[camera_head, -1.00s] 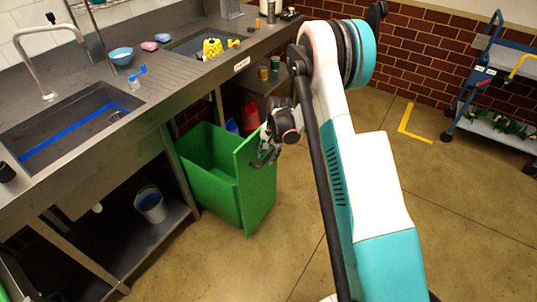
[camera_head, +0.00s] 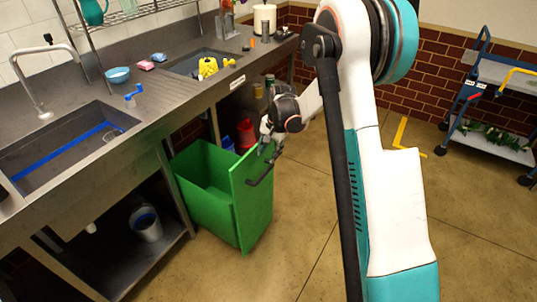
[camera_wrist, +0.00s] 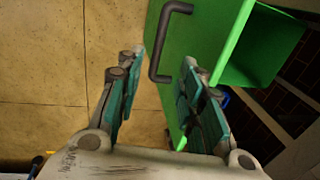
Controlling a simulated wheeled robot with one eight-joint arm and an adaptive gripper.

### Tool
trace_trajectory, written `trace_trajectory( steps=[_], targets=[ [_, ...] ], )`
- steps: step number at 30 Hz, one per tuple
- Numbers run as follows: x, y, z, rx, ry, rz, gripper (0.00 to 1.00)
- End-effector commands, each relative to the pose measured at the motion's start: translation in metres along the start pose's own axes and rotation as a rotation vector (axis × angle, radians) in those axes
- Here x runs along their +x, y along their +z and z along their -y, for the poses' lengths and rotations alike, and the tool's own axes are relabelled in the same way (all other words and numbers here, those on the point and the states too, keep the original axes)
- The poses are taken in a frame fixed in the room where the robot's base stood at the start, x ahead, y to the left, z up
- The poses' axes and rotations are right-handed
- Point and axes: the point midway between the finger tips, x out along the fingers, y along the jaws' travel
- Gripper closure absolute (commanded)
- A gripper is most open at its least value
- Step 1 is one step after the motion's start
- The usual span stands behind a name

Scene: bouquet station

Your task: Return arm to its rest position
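My gripper (camera_head: 266,149) hangs at the end of my folded arm, just above the front panel of a green bin (camera_head: 251,208). The bin has a black bar handle (camera_head: 262,168) on that panel, right below the fingers. In the wrist view my gripper (camera_wrist: 160,67) is open, its teal-padded fingers apart with nothing held. The handle (camera_wrist: 166,42) shows in the gap between the fingertips, seemingly beyond them. I cannot tell whether a finger touches it. My arm's white and teal links fill the right middle of the head view.
A steel counter (camera_head: 157,100) with sinks runs along the left, a bucket (camera_head: 147,225) on its lower shelf. Red (camera_head: 246,133) and blue things stand behind the bin. A blue trolley (camera_head: 493,140) stands at the far right. The floor right of the bin is clear.

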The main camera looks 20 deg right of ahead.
Motion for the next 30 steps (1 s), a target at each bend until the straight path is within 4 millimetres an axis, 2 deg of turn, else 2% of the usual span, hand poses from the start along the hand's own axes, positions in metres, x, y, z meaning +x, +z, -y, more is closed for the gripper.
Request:
trace_trajectory(
  steps=[10,14,17,23,30],
  targets=[
    [0.000,0.000,0.000,-0.001,0.000,0.000,0.65],
    [-0.013,0.005,0.001,-0.022,-0.005,-0.009,0.65],
    [-0.037,0.015,0.001,-0.062,-0.014,-0.026,0.65],
    [-0.100,0.047,-0.003,-0.180,-0.041,-0.079,0.65],
    [-0.165,0.089,-0.020,-0.327,-0.068,-0.148,0.65]
  ],
)
